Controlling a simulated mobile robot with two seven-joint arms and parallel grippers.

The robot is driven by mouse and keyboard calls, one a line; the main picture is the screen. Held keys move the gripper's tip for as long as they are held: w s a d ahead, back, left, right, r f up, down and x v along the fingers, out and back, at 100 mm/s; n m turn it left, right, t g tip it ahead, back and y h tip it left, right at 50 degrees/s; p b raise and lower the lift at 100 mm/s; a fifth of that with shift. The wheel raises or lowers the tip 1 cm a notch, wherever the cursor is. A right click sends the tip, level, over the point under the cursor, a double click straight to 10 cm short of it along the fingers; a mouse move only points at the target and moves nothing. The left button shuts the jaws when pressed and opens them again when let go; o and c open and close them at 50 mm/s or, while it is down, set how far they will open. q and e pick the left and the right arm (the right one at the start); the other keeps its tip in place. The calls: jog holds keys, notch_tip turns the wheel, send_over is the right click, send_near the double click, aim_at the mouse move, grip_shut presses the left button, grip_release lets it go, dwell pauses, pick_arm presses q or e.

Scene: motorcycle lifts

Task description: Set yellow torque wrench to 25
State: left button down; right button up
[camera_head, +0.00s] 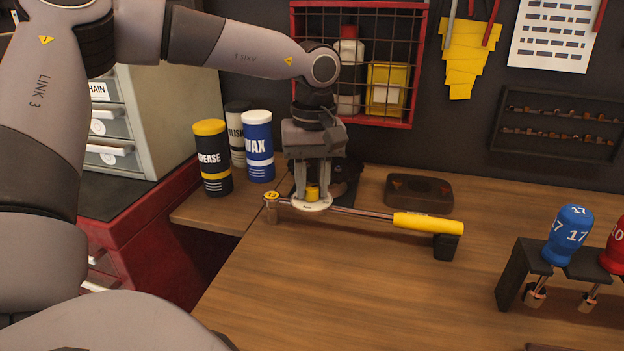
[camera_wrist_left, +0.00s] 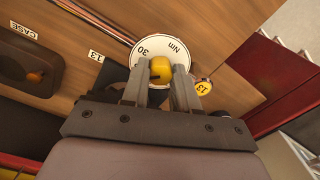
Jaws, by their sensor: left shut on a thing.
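The yellow torque wrench (camera_head: 428,225) lies across the bench, with its yellow grip to the right and its head, marked 13, at the left. Its grip end rests on a black block (camera_head: 446,247). A white round dial (camera_head: 318,206) sits on the wrench near the head. In the wrist view the dial (camera_wrist_left: 147,48) reads "30" and "Nm"; other marks are hidden by my fingers. My left gripper (camera_head: 312,188) points down from above, shut on the yellow knob (camera_wrist_left: 161,67) at the dial's middle. The set value cannot be read. My right gripper is out of view.
Grease (camera_head: 212,158), wax (camera_head: 258,146) and polish cans stand left of the gripper. A dark case tray (camera_head: 419,193) lies behind the wrench. A rack (camera_head: 522,273) with blue and red handled tools stands at the right.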

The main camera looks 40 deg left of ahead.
aim_at(312, 187)
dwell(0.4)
pick_arm(q)
jog(key=c, duration=0.8)
grip_release()
jog(key=shift+c, duration=0.2)
jog(key=shift+r, duration=0.1)
notch_tip(312, 187, up, 7)
